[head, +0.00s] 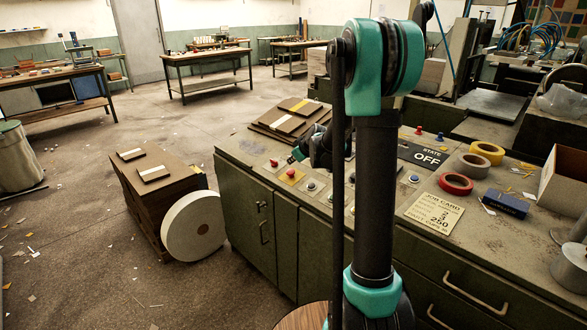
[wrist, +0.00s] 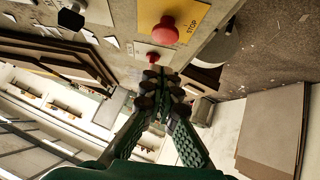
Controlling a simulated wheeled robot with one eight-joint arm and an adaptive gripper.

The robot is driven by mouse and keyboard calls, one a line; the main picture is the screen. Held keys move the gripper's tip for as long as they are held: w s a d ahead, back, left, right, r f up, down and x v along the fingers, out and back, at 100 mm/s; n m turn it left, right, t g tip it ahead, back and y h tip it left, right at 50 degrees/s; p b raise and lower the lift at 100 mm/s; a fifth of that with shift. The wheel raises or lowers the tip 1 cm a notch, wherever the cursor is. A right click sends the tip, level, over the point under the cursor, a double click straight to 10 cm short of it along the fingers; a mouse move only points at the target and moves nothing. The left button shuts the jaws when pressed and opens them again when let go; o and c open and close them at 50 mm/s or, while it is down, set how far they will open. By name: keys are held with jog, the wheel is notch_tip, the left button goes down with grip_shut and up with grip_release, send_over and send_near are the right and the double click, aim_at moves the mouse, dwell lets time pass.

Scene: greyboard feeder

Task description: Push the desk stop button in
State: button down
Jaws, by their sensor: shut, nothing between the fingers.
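The stop button (wrist: 166,30) is a red mushroom head on a yellow plate marked STOP at the top of the wrist view. In the head view the stop button (head: 291,173) sits on its yellow plate near the desk's front edge. A second red button (wrist: 156,58) stands beside it, just beyond my fingertips; it also shows in the head view (head: 275,162). My gripper (wrist: 160,78) is shut and empty, its fingertips together. In the head view my gripper (head: 298,153) is over the desk near both red buttons. I cannot tell whether it touches either.
A sign (head: 424,155) reads STATE OFF. Grey boards (head: 285,120) lie behind my gripper. Tape rolls (head: 456,183) and a job card (head: 434,212) lie to the right.

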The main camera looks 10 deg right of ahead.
jog(key=v, duration=0.8)
jog(key=shift+r, duration=0.35)
